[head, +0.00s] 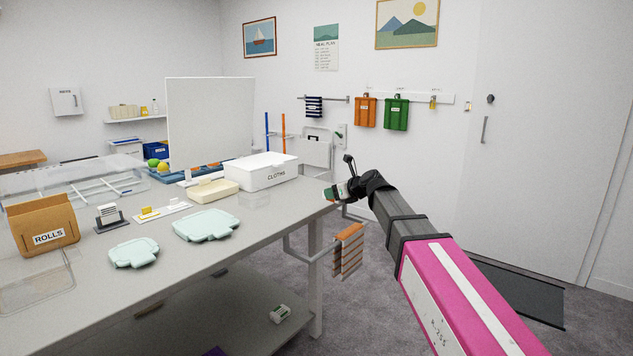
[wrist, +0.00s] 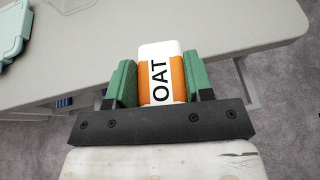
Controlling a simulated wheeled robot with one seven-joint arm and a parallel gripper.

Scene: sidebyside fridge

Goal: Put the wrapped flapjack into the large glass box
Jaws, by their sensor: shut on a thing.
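The wrapped flapjack (wrist: 160,72), white and orange with "OAT" on it, is held upright between the two green fingers of my gripper (wrist: 160,85) in the wrist view. In the head view my gripper (head: 336,192) is by the right end of the grey table; the flapjack is too small there to make out clearly. A larger (head: 206,225) and a smaller pale mint lid-like piece (head: 134,252) lie on the table. A clear divided container (head: 85,182) stands at the back left and a low clear piece (head: 35,288) at the front left. I cannot tell which is the large glass box.
A white CLOTHS box (head: 262,172) stands near the table's right end, beside a cream tub (head: 212,192). A brown ROLLS box (head: 43,226) and small signs stand at the left. A striped cloth (head: 348,250) hangs off the table's end. The front-right tabletop is clear.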

